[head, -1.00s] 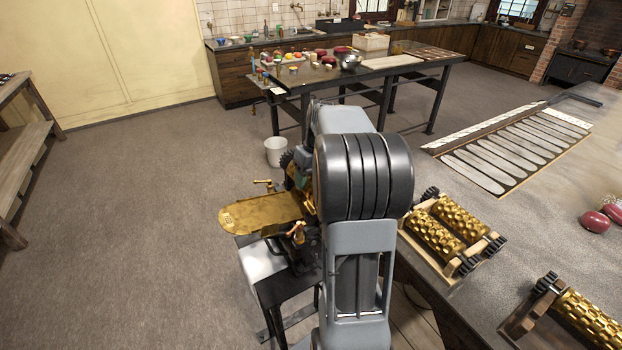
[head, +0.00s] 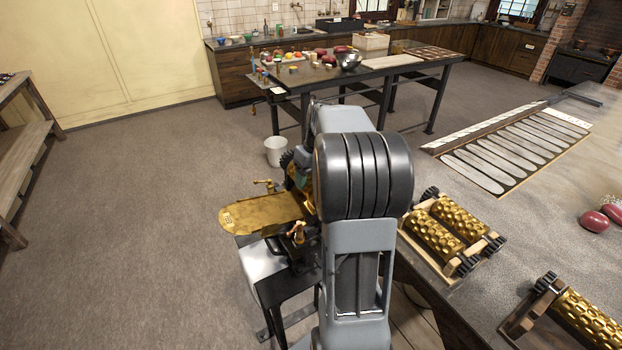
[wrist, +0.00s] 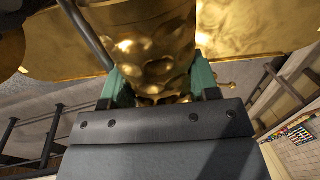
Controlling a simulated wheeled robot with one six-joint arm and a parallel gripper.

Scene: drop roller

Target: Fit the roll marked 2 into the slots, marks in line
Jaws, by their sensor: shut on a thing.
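My gripper (wrist: 156,78) is shut on a gold embossed roll (wrist: 150,50), with a green finger on each side of it in the wrist view. In the head view my arm hides most of the gripper and the roll; a dark toothed gear (head: 287,160) shows just left of the arm. The brass machine with its long gold plate (head: 262,212) stands below and left of the gripper. Its slots are hidden behind my arm, so I cannot tell whether the roll touches them. No number or alignment mark is readable.
Two gold rolls (head: 437,236) lie in a wooden cradle on the grey worktop (head: 540,215), and another roll (head: 588,322) lies nearer at right. A white bucket (head: 276,151) stands on the floor. The floor at left is clear.

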